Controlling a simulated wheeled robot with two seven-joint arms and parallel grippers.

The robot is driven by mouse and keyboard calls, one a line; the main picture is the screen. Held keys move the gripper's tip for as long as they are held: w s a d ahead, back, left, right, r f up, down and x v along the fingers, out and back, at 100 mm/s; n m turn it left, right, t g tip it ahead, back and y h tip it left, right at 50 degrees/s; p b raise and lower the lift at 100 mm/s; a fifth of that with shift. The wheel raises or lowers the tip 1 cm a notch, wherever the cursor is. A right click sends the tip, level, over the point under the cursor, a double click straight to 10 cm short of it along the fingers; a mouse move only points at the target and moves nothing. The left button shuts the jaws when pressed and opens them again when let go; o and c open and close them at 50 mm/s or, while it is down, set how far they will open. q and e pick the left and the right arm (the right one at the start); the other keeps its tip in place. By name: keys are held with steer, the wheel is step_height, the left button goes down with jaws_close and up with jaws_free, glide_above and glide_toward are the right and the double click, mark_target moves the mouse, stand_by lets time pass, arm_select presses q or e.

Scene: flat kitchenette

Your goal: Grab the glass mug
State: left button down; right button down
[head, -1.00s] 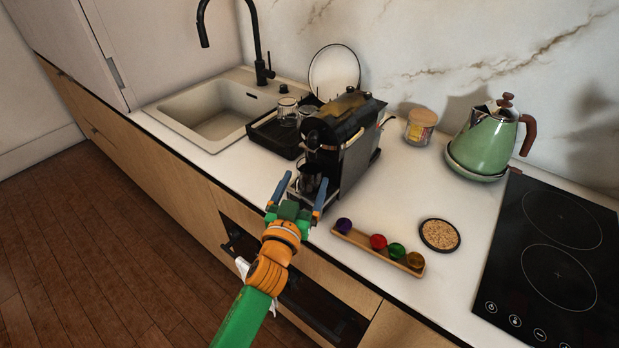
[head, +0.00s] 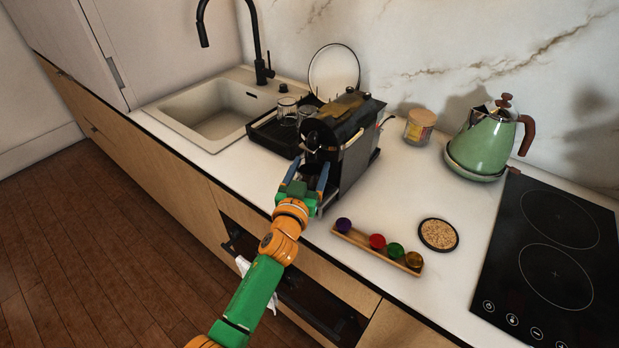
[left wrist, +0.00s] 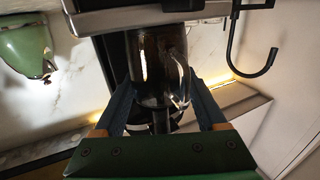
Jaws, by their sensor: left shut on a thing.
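The glass mug (left wrist: 158,65) stands under the spout of the black coffee machine (head: 345,125). In the left wrist view it is clear glass with its handle on the right side. My left gripper (head: 307,172) reaches into the machine's front, and its two blue fingers lie on either side of the mug. The left gripper (left wrist: 160,115) is shut on the mug. In the head view the gripper and the machine mostly hide the mug. My right gripper is not in view.
A wooden tray (head: 345,235) of several coloured capsules and a round coaster (head: 438,235) lie right of the machine. A black drying rack (head: 262,133) with glasses stands to its left. A green kettle (head: 487,145) and a black hob (head: 540,250) are further right.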

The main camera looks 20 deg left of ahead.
arm_select(q)
steer(key=shift+r, duration=0.15)
steer(key=shift+r, duration=0.7)
steer(key=shift+s+f, duration=0.15)
steer(key=shift+s, duration=0.2)
steer(key=s+b, duration=0.3)
steer(key=s, duration=1.4)
steer(key=shift+s+d, duration=0.15)
steer(key=shift+d, duration=0.2)
